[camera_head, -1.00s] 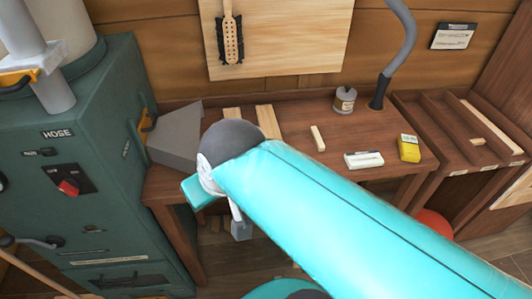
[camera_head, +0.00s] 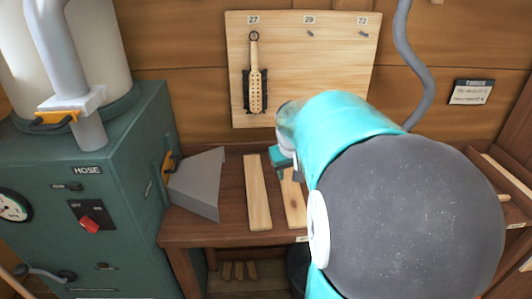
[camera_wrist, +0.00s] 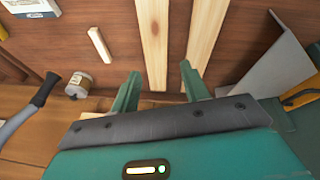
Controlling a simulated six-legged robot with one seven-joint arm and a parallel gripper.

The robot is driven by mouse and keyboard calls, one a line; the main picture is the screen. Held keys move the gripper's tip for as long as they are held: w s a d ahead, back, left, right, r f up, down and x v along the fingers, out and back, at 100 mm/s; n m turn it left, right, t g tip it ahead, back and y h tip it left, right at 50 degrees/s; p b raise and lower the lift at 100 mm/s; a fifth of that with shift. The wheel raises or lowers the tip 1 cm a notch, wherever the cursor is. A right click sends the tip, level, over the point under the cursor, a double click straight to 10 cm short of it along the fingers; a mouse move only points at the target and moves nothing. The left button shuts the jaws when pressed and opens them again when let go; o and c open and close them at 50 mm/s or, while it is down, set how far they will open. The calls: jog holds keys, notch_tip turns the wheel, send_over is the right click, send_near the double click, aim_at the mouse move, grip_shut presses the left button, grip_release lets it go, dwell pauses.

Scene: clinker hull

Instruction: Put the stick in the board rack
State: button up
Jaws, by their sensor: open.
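A short pale wooden stick (camera_wrist: 100,45) lies on the brown bench in the wrist view; in the head view my arm hides it. Two longer pale boards, one on the left in the head view (camera_head: 258,192) and one beside it (camera_head: 294,204), lie side by side on the bench. My gripper (camera_wrist: 160,88) is open and empty, its fingers pointing at the bench near the two boards; the stick is off to their left in the wrist view. What seems to be the board rack (camera_head: 516,182) shows only in part at the right edge, behind my arm.
A grey hood (camera_head: 198,184) on the green cabinet (camera_head: 130,150) stands left of the boards. A tin (camera_wrist: 80,85) and grey hose (camera_wrist: 30,118) are near the stick. A tool board (camera_head: 300,75) hangs behind. A white box (camera_wrist: 32,8) lies beyond the stick.

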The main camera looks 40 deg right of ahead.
jog(key=s+d+f+m, duration=0.1)
jog(key=s+d+f, duration=0.1)
jog(key=d, duration=0.8)
jog(key=s+d+f+m, duration=0.2)
jog(key=d+f, duration=0.1)
jog(key=d, duration=0.6)
jog(key=shift+t, duration=0.5)
jog(key=x, duration=1.3)
jog(key=shift+s+f, duration=0.15)
jog(key=shift+f, duration=0.25)
jog(key=shift+y, duration=0.3)
grip_shut()
jog(key=shift+r, duration=0.1)
